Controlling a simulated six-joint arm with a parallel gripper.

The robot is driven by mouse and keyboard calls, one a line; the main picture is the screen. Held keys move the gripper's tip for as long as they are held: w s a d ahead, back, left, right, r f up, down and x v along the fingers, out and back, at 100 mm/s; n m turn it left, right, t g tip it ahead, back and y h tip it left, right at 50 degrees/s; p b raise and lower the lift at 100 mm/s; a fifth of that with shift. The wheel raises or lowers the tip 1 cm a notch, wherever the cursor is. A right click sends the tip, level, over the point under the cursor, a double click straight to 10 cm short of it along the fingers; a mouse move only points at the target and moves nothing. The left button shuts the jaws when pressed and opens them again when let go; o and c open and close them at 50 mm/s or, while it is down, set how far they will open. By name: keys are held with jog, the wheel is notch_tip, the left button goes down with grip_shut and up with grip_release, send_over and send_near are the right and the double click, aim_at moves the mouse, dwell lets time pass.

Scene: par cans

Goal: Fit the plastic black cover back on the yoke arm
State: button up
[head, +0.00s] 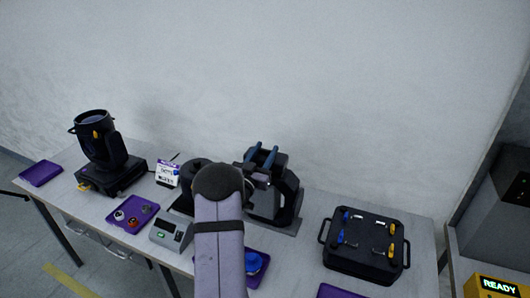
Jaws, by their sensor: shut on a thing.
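A black moving-head fixture (287,196) stands upright on the table right of centre, its yoke arm rising from a grey base. My gripper (262,156), with two blue fingers, is up against the top left of this fixture, beyond my grey-purple arm. It is shut on a dark piece, which looks like the black cover (262,158). The cover blends into the black yoke behind it, so I cannot tell whether they touch. My arm hides part of the fixture's left side.
A second moving head (103,152) stands at the left. A purple tray (119,222) of small parts, a grey meter (168,235) and a white-purple box (167,173) lie between. A black case (364,262) with tools stands right. A blue item (253,262) lies on a tray beside my arm.

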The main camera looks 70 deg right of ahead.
aim_at(261, 164)
jog(key=shift+f+b, duration=1.4)
jog(key=shift+b, duration=0.25)
dwell(0.6)
jog(key=o, duration=1.3)
jog(key=shift+c, duration=0.2)
jog(key=shift+a, duration=0.15)
jog(key=a+b, duration=0.1)
jog(key=a, duration=0.1)
jog(key=a+f+b, duration=0.1)
jog(key=a, duration=0.2)
jog(key=shift+a+b, duration=0.1)
jog(key=shift+b, duration=0.2)
jog(key=shift+a, duration=0.9)
